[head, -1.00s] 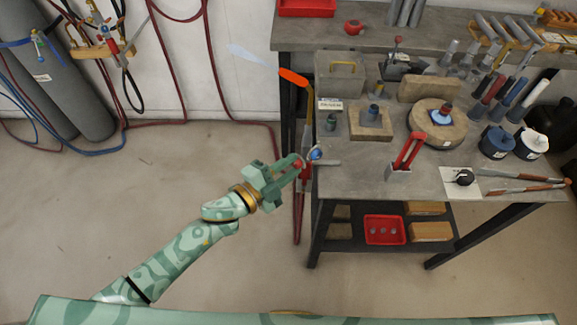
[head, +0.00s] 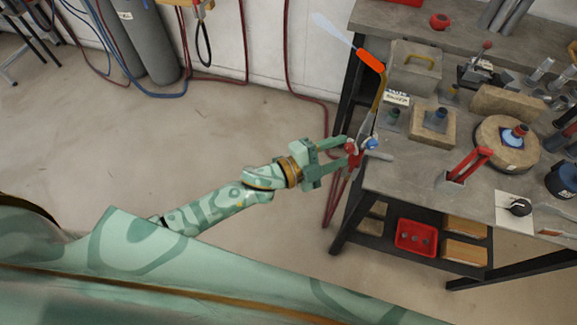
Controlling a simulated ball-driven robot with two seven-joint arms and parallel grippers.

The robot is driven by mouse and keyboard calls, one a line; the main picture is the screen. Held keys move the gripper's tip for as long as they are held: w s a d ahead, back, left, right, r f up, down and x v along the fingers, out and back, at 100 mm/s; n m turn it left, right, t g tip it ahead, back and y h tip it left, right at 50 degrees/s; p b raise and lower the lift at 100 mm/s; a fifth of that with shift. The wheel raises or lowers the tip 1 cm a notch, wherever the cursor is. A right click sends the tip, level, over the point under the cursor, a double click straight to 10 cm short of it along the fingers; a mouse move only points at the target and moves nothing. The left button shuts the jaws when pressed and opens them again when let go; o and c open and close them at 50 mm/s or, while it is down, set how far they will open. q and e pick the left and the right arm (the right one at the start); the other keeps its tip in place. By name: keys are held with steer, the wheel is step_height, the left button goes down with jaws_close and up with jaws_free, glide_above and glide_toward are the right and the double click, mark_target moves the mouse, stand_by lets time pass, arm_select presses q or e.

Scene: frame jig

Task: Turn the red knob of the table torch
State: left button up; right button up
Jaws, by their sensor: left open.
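The table torch stands at the left edge of the workbench. It has a brass tube (head: 379,98), an orange part (head: 371,62) and a pale blue cone at its upper end. Its red knob (head: 351,146) is at the lower end, just left of a blue knob (head: 371,143). My left gripper (head: 344,154) reaches in from the left, its fingers apart, with the tips at the red knob. I cannot tell whether they touch it. The finger tips partly overlap the red parts there. My right gripper is out of the picture.
A red tray (head: 416,238) sits on the lower shelf. Red hoses (head: 333,200) hang beside the bench.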

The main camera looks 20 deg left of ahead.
arm_select(q)
steer(key=v, duration=1.5)
steer(key=shift+p, duration=0.3)
